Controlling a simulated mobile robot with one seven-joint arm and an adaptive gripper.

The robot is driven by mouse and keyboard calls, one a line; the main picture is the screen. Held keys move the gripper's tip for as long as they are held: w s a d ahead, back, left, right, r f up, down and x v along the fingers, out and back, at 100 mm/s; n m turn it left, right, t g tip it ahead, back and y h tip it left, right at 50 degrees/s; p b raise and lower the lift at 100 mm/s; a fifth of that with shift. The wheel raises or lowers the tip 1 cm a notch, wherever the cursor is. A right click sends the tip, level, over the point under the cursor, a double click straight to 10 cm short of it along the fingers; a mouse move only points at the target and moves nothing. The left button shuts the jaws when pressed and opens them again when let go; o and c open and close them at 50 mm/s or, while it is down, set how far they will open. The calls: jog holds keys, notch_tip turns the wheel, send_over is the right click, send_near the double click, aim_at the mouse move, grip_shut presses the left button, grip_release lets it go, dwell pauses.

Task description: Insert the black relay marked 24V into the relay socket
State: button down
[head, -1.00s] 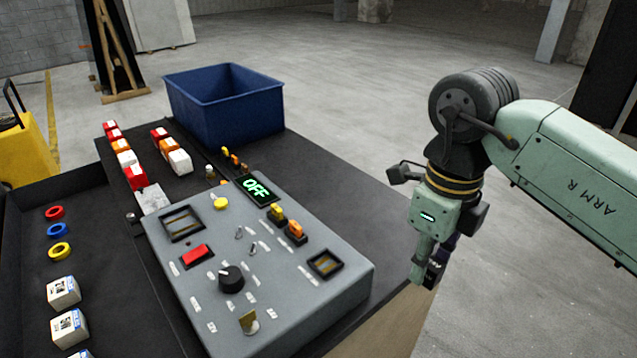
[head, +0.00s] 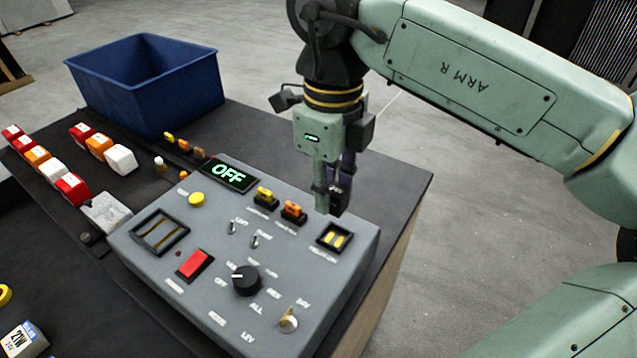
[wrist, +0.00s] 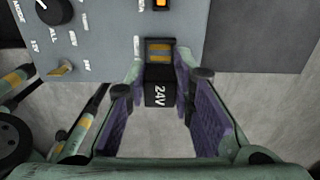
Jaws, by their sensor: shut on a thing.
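The black relay marked 24V (wrist: 160,95) is between the purple-padded fingers of my gripper (wrist: 158,78), which is shut on it. In the head view my gripper (head: 334,198) points down just behind the relay socket, with the dark relay at its tip. The relay socket (head: 334,238) is a black-framed square with yellow strips at the right of the grey panel. It also shows in the wrist view (wrist: 159,49), just beyond the relay's top edge. The relay appears apart from the socket; the exact gap is hard to judge.
The grey panel (head: 205,318) carries orange and yellow fuses (head: 293,211), a black knob (head: 246,280), a red switch (head: 195,264), a lit OFF display (head: 229,174) and a larger black-framed slot (head: 160,232). A blue bin (head: 147,85) stands behind. Bare tabletop (head: 385,185) lies right.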

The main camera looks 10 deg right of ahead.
jog(key=shift+f+b, duration=1.55)
jog(key=shift+f, duration=0.95)
jog(key=shift+f+b, duration=0.9)
jog(key=shift+b, duration=0.2)
dwell(0.5)
jog(key=c, duration=1.3)
grip_release()
notch_tip(320, 180, up, 8)
jog(key=shift+f, duration=0.2)
jog(key=shift+s+d, duration=0.1)
